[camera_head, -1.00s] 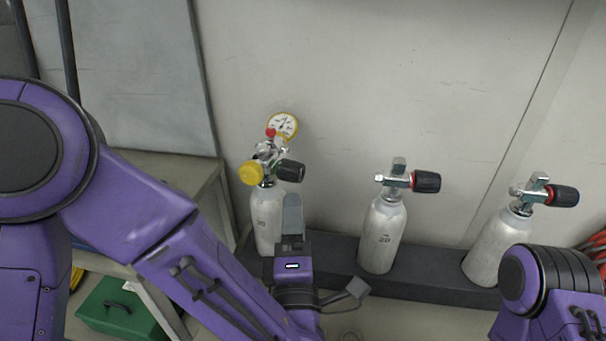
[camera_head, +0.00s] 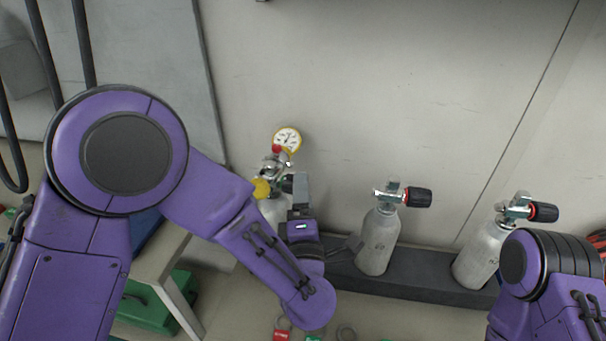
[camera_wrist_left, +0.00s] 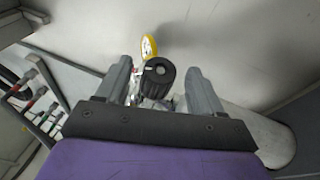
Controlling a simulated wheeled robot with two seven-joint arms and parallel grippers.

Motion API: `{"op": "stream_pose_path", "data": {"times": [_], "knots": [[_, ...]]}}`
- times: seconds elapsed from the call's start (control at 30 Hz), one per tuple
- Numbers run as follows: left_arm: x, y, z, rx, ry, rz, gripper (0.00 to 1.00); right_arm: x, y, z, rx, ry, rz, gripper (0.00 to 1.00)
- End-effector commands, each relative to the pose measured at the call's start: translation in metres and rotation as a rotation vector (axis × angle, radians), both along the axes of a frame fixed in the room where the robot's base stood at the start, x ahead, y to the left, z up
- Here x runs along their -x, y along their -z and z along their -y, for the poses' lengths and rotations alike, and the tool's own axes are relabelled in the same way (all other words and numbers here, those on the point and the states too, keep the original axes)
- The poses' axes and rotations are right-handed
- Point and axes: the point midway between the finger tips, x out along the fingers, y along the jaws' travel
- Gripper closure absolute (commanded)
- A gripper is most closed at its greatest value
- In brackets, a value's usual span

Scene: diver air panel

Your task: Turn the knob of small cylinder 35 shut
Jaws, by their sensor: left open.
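The left cylinder (camera_head: 272,212), pale grey, stands with a valve, a yellow cap (camera_head: 261,188) and a gauge (camera_head: 287,138). Its number is hidden now behind my arm. My left gripper (camera_head: 298,187) is open at the right side of this valve, over its black knob. In the left wrist view the ribbed black knob (camera_wrist_left: 157,77) shows between the two spread fingers, with a gap on each side. I cannot tell how deep it sits between them. The yellow-rimmed gauge (camera_wrist_left: 149,46) is just beyond it. My right gripper is out of view; only part of that arm shows.
The middle cylinder (camera_head: 377,240) and the right cylinder (camera_head: 478,254), each with a black knob, stand along a dark ledge (camera_head: 425,287). A pale wall is close behind. A bench and a green case (camera_head: 150,312) are at the lower left.

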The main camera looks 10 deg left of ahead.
Motion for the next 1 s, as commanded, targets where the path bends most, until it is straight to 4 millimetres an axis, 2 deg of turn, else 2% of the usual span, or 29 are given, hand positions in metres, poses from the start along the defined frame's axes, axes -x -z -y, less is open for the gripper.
{"op": "stream_pose_path", "data": {"times": [0.1,0.2,0.53,0.6,0.7,1.0], "knots": [[-0.022,-0.007,-0.006,0.002,-0.003,0.000,0.33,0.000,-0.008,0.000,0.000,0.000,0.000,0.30],[-0.033,-0.009,-0.008,0.000,-0.002,0.000,0.33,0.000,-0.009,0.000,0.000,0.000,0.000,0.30],[-0.039,-0.009,-0.009,-0.002,0.000,0.000,0.33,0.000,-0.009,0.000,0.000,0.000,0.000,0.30],[-0.039,-0.009,-0.009,-0.002,0.001,0.000,0.56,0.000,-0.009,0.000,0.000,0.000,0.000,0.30],[-0.039,-0.009,-0.009,-0.002,0.001,0.000,0.84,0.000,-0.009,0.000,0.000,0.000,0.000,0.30],[-0.039,-0.011,-0.009,-0.007,0.001,-0.026,0.84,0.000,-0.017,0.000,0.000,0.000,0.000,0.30]]}}
